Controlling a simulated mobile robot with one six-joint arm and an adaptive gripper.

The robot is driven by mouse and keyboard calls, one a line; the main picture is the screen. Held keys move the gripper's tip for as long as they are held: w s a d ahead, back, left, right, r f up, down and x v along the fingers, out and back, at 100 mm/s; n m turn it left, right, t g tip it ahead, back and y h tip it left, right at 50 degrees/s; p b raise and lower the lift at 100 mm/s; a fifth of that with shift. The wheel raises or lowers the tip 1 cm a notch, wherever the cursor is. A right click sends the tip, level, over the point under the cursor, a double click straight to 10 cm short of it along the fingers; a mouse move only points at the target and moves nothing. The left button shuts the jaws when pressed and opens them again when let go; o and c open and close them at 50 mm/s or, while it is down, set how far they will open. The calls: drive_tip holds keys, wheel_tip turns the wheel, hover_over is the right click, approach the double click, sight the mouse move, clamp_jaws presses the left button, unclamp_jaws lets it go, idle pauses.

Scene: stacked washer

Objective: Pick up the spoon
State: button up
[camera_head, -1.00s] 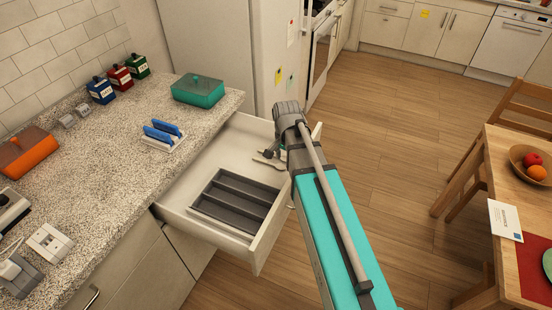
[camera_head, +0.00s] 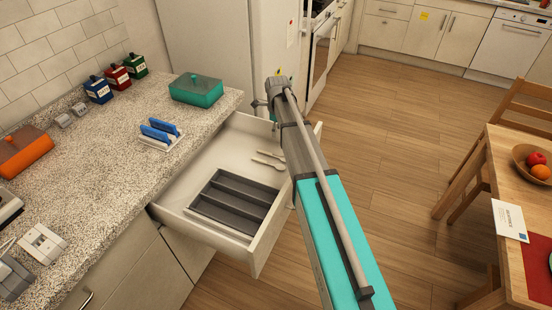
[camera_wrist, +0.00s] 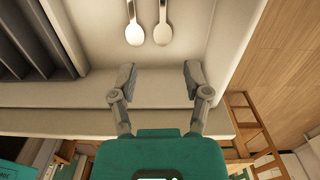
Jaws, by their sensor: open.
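Two pale spoons lie side by side on the floor of the open drawer (camera_head: 262,248). In the wrist view, the left spoon (camera_wrist: 134,32) and the right spoon (camera_wrist: 162,32) show bowls and part of their handles; the rest is cut off at the top edge. In the head view the pair (camera_head: 268,159) lies near the drawer's far right part. My gripper (camera_wrist: 157,76) is open and empty, its fingers apart from the spoons. In the head view it is mostly hidden behind my arm, near the drawer's far end.
A dark grey cutlery tray (camera_head: 235,202) fills the drawer's near part. The speckled counter (camera_head: 110,190) holds a teal box (camera_head: 196,88) and a rack with blue pieces (camera_head: 160,132). A wooden table (camera_head: 510,180) stands at right. The floor between is clear.

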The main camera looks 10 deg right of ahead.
drive_tip(key=shift+w, duration=0.3)
drive_tip(key=shift+f, duration=0.15)
drive_tip(key=b, duration=0.9)
hover_over(278, 156)
drive_tip(key=f, duration=0.8)
drive_tip(key=shift+a+f, duration=0.2)
drive_tip(key=shift+s+d+f+b, duration=0.1)
drive_tip(key=shift+d+f+b, duration=0.05)
drive_tip(key=shift+f+b, duration=2.4)
clamp_jaws()
